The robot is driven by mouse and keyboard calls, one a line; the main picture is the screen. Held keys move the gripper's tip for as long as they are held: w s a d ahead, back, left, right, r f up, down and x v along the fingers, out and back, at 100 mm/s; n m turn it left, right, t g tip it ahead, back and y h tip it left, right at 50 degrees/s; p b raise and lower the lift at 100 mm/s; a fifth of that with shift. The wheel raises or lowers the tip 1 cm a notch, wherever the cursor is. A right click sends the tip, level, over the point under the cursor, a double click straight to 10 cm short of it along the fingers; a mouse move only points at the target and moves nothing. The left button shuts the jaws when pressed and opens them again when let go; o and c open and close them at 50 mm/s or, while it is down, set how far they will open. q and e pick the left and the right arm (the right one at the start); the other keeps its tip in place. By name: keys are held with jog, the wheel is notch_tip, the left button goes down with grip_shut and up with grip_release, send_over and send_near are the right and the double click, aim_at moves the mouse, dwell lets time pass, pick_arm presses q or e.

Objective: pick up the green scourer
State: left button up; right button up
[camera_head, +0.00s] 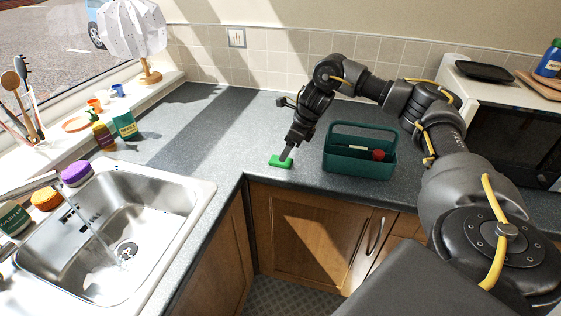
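The green scourer (279,162) lies flat on the grey countertop (225,140), near its front edge and left of the green caddy. My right gripper (286,154) points down at the scourer, with its fingertips at or just above the scourer's right part. I cannot tell whether the fingers touch it or how far apart they are. My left gripper is not in view.
The dark green caddy (358,165) with a handle stands just right of my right gripper and holds a red-ended item. A sink (128,215) is at the left. A microwave (515,125) stands at the right. The counter behind the scourer is clear.

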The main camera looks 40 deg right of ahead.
jog(key=shift+f+p, duration=0.3)
jog(key=x, duration=0.2)
jog(key=p+x, duration=0.1)
jog(key=shift+w+d+f, duration=0.15)
jog(key=shift+w+f, duration=0.15)
jog(key=shift+f, duration=0.05)
jog(key=shift+w+f, duration=0.1)
jog(key=shift+f, duration=0.3)
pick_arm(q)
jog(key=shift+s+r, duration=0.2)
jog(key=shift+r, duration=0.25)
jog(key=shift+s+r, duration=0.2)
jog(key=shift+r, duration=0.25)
pick_arm(e)
jog(key=c, duration=1)
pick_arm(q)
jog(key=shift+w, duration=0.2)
pick_arm(e)
jog(key=shift+c, duration=0.2)
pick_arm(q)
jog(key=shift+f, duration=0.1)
pick_arm(e)
jog(key=shift+r, duration=0.15)
